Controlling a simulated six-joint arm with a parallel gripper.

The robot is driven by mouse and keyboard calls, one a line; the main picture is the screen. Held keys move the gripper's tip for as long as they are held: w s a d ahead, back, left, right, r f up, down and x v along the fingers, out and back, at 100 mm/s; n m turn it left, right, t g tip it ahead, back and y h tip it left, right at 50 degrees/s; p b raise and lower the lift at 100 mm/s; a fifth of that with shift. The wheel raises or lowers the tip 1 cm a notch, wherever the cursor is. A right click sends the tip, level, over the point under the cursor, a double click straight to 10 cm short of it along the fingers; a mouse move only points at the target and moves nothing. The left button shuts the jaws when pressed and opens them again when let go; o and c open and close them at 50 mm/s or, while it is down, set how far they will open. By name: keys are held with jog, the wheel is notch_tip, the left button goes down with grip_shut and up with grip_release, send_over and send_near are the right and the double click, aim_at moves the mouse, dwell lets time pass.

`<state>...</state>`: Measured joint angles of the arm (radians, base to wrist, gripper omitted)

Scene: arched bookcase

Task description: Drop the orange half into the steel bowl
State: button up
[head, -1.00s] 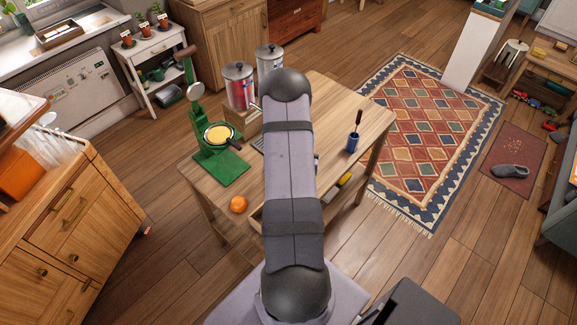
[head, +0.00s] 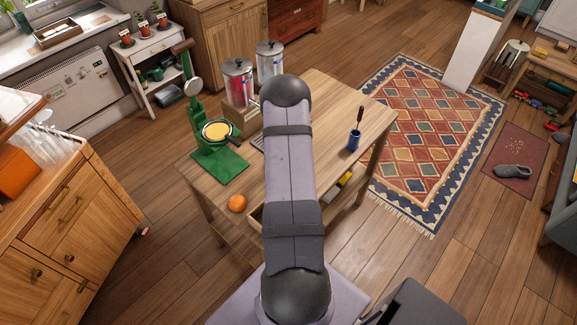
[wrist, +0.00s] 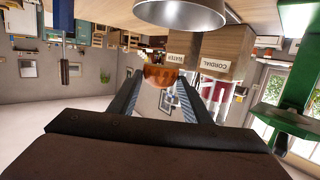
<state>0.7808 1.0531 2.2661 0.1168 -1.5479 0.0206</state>
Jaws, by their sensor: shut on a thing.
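My gripper (wrist: 161,88) is shut on an orange half (wrist: 161,75), held between its fingertips in the upside-down wrist view. The steel bowl (wrist: 180,14) shows at the top edge of that view, partly cut off, beyond and to the right of the orange half. The orange half and the bowl look apart; the exact distance between them cannot be told. In the head view my arm covers the middle of the wooden table (head: 335,115), and my gripper, the orange half and the bowl are hidden.
A green press (head: 218,150) stands at the table's left, with a whole orange (head: 237,203) near the front edge. Two lidded dispensers (head: 238,82) stand at the back. The right tabletop is mostly clear.

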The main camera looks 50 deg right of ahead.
notch_tip(320, 180, down, 2)
jog(key=shift+f+b, duration=0.1)
jog(key=shift+b, duration=0.35)
jog(key=o, duration=1.1)
jog(key=shift+o, duration=0.2)
jog(key=shift+b+v, duration=1.15)
jog(key=shift+v, duration=2.55)
jog(key=shift+w, duration=0.15)
